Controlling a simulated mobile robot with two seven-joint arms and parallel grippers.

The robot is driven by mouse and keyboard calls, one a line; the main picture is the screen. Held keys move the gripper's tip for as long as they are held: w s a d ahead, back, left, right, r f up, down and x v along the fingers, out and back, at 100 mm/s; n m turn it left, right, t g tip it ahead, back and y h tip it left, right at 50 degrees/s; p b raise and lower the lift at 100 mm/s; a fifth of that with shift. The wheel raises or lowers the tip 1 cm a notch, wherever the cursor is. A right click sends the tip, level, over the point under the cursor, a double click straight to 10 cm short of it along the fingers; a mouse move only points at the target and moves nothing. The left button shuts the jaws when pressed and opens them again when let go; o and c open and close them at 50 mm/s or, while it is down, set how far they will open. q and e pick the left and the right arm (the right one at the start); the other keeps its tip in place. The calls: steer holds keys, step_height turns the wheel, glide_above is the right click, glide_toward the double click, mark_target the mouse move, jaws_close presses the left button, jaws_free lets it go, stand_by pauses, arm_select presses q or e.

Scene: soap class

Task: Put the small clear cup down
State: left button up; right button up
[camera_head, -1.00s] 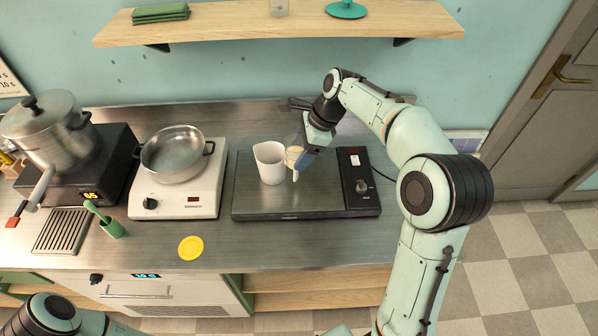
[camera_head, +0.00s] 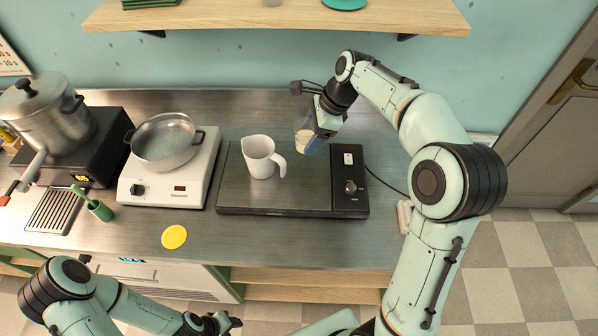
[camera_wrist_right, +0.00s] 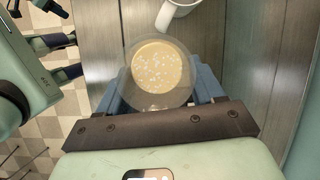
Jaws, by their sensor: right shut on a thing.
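The small clear cup (camera_head: 304,138) holds a pale yellowish substance. It also shows in the right wrist view (camera_wrist_right: 160,76), seen from above with light flecks in its contents. My right gripper (camera_head: 316,140) is shut on the cup, at the right of the white pitcher; I cannot tell whether the cup's base touches anything. The white pitcher (camera_head: 259,160) stands upright on the dark flat plate device (camera_head: 285,197), its handle toward the cup. My left gripper (camera_head: 222,324) is at the bottom edge of the head view, small and dark, and its jaws are unclear.
A white scale or burner (camera_head: 160,195) carries a steel pan (camera_head: 165,145). A large lidded pot (camera_head: 45,115) stands at the left. A yellow disc (camera_head: 174,237) and a green holder (camera_head: 99,210) lie forward. The steel counter's front right is clear.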

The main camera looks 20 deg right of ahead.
arm_select(q)
steer(key=shift+s+f+b, duration=1.05)
steer(key=shift+s+f, duration=0.5)
steer(key=shift+s, duration=0.2)
arm_select(e)
steer(key=shift+f, duration=8.5)
steer(key=shift+f, duration=0.2)
steer(key=o, duration=1.2)
steer(key=shift+r, duration=0.1)
